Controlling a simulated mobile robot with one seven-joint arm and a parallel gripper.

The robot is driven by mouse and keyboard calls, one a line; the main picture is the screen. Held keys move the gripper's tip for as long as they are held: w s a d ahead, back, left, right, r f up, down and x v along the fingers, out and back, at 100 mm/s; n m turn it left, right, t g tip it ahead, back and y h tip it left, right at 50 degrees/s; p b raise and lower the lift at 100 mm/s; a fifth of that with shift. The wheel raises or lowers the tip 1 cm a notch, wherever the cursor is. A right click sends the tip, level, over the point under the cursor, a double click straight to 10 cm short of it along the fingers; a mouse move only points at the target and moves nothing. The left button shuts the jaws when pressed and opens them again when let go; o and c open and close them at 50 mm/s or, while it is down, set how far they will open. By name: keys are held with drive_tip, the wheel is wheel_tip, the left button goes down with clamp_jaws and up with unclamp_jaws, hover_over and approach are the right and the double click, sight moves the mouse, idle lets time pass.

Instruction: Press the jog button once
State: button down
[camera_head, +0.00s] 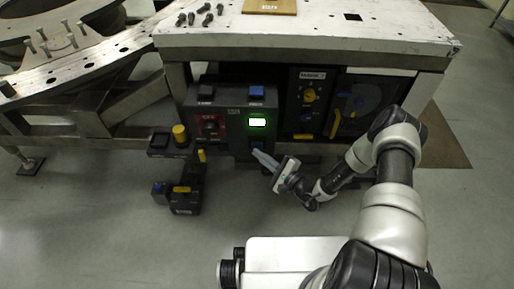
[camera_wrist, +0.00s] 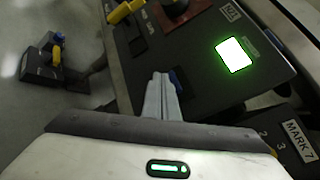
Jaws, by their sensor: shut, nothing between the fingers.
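The dark control panel (camera_head: 232,122) stands under the white table, with a lit green-white display (camera_head: 257,122) on its face. My gripper (camera_head: 257,154) is shut and empty, with its fingertips in front of the panel's lower right part, below the display. In the wrist view my shut fingers (camera_wrist: 160,77) point at the panel face.
A yellow knob (camera_head: 180,133) and a black box with a yellow handle (camera_head: 184,200) are to the left. A panel with a yellow dial (camera_head: 309,95) is to the right.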

drive_tip(key=shift+w, duration=0.6)
idle(0.3)
drive_tip(key=shift+s, duration=0.1)
drive_tip(key=shift+s+p, duration=0.3)
drive_tip(key=shift+s, duration=0.8)
drive_tip(key=s+p, duration=0.2)
drive_tip(key=s, duration=0.3)
drive_tip(key=shift+a, duration=0.1)
drive_tip(key=shift+w, duration=0.1)
idle(0.6)
